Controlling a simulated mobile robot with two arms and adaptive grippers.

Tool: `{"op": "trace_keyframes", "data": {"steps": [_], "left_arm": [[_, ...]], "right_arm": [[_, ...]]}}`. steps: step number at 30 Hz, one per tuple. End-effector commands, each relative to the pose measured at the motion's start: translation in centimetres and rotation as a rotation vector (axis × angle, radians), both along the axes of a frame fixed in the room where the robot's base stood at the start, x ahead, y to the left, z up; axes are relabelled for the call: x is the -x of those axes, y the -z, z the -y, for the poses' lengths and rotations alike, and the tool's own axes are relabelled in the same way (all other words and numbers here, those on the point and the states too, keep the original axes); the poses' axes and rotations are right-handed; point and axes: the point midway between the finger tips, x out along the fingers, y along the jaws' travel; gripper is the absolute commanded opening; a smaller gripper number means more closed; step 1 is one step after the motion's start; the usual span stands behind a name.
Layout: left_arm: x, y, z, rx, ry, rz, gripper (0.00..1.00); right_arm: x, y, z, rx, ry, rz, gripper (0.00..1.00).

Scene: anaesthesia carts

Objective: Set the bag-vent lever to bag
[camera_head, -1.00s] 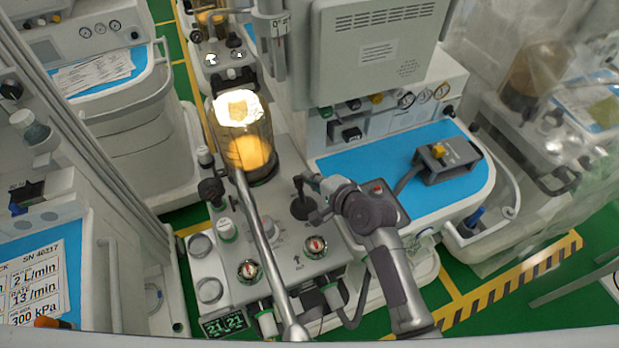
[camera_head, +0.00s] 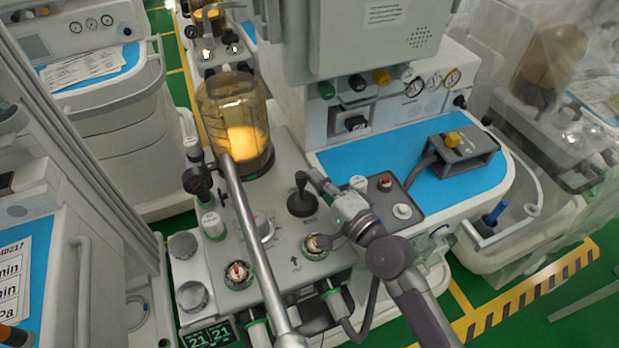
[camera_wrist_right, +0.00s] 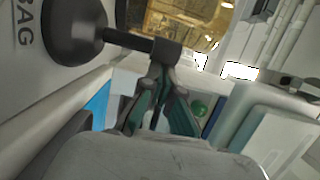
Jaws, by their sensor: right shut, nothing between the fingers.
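The bag-vent lever (camera_head: 302,184) is a black handle on a round black base, on the light grey top panel of the cart. My right gripper (camera_head: 314,177) is just right of the handle. In the wrist view its shut, empty fingertips (camera_wrist_right: 160,74) are at the lever's end block; I cannot tell if they touch. My left gripper is not in view.
The clear canister (camera_head: 236,120) stands behind the lever. A long metal tube (camera_head: 255,240) crosses the panel on the left. Dials and a gauge sit in front. A blue work surface (camera_head: 375,160) with a grey box (camera_head: 462,155) lies to the right.

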Motion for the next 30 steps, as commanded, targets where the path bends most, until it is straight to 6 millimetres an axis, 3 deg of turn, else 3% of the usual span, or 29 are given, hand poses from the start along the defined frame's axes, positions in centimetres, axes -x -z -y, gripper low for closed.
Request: {"op": "trace_keyframes", "data": {"steps": [15, 23, 30], "left_arm": [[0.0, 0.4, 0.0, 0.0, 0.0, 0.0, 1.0], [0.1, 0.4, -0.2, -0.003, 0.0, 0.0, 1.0], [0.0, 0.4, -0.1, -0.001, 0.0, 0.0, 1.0]], "right_arm": [[2.2, 0.8, 0.8, 0.001, -0.003, -0.006, 0.0], [2.3, 0.8, 0.8, 0.001, -0.003, -0.006, 0.0], [4.8, 1.0, 2.8, 0.005, -0.003, -0.007, 0.0]]}}
